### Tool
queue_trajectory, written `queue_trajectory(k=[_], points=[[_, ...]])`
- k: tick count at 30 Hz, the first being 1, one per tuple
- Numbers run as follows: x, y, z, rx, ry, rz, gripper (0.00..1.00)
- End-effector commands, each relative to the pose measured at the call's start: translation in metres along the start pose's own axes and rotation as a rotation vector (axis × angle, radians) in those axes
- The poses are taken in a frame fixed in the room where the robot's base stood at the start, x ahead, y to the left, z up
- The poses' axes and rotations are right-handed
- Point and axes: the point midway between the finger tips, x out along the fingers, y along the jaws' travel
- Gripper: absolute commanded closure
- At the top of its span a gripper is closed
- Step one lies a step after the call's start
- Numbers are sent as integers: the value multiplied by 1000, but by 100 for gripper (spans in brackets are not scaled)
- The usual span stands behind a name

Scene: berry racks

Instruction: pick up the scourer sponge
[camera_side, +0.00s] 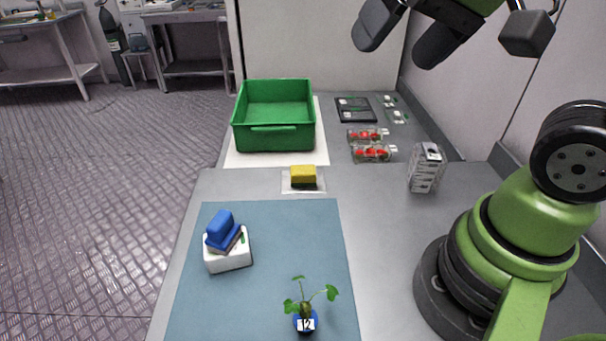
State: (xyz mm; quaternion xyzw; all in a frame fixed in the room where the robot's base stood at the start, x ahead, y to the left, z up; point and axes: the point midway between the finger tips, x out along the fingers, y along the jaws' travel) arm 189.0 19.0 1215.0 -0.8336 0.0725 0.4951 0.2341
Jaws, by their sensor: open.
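The scourer sponge (303,174) is a small block, yellow on top with a dark green layer beneath. It lies on a small white sheet (289,187) near the middle of the table, just in front of the green crate. My gripper (408,34) is at the top of the view, well above the table and to the right of the sponge. Its dark fingers are apart with nothing seen between them. The gripper's upper part is cut off by the frame edge.
A green crate (273,130) stands behind the sponge. Two clear punnets of red berries (368,153), dark trays (355,116) and a clear rack (426,168) are to the right. On the blue mat (285,245) are a white block with a blue-handled brush (228,260) and a potted seedling (306,315).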

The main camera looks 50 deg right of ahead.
Motion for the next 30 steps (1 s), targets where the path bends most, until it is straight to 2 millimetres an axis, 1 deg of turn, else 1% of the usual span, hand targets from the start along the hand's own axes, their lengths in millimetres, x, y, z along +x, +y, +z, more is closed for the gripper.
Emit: queue_trajectory(k=[1,5,6,8,9,11,12,14,15,18,21,30], points=[[14,-2,-12,26,-31,35,13],[50,-4,-40,91,-82,115,13],[62,-4,-47,111,-98,140,13],[84,-3,-57,137,-119,176,13],[98,-2,-62,156,-133,200,13],[122,0,-68,181,-154,237,13],[138,3,-71,196,-167,261,13],[163,7,-74,220,-185,295,13],[179,10,-74,233,-195,317,13],[213,19,-72,262,-218,363,13],[238,26,-68,282,-233,395,13],[276,41,-57,299,-246,422,13]])
